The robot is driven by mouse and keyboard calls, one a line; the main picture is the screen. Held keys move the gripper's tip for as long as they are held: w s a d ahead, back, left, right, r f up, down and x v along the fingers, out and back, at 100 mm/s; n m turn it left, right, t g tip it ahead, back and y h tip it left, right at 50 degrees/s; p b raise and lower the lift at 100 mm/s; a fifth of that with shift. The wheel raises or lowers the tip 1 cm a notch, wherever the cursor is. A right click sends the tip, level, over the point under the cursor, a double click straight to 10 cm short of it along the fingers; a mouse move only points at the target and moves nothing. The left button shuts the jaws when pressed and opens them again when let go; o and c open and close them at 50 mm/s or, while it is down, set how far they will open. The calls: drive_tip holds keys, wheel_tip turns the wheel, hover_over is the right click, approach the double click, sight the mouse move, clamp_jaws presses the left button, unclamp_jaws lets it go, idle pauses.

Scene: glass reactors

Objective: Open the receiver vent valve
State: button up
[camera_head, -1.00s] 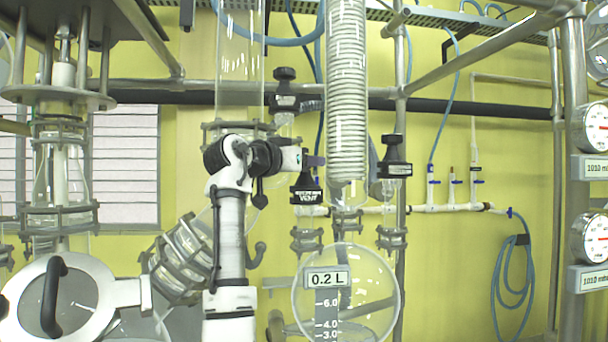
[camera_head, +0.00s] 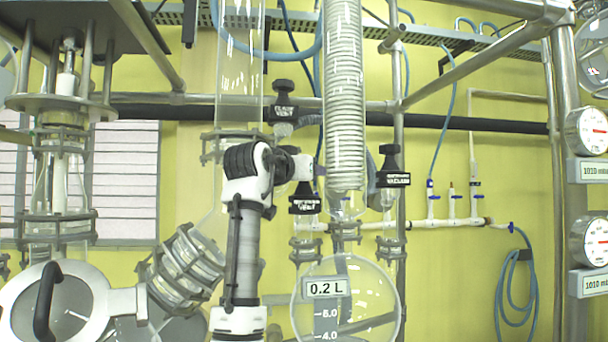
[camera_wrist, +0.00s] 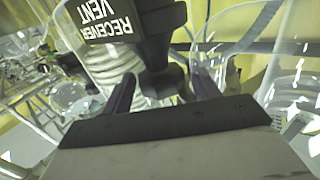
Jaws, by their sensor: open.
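The receiver vent valve (camera_head: 304,205) is a black valve with a white-lettered label, above the round glass receiver (camera_head: 347,305) marked 0.2 L. In the wrist view its label (camera_wrist: 105,18) reads RECEIVER VENT, upside down. The valve's black knob (camera_wrist: 160,75) lies between the two finger lines in that view. My gripper (camera_head: 312,170) is at the top of the valve in the head view, partly hidden by my wrist. In the wrist view my gripper (camera_wrist: 163,92) is open, with one dark finger on either side of the knob. I cannot tell whether either finger touches it.
A similar black vacuum valve (camera_head: 391,178) stands to the right, and another black valve (camera_head: 284,100) is above left. The glass coil condenser (camera_head: 344,100) rises close by on the right. Steel frame pipes (camera_head: 399,230) and a jacketed vessel (camera_head: 186,262) crowd the space.

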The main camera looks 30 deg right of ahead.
drive_tip(key=b+v, duration=0.3)
drive_tip(key=v, duration=0.4)
drive_tip(key=shift+s+a, duration=0.1)
idle(0.5)
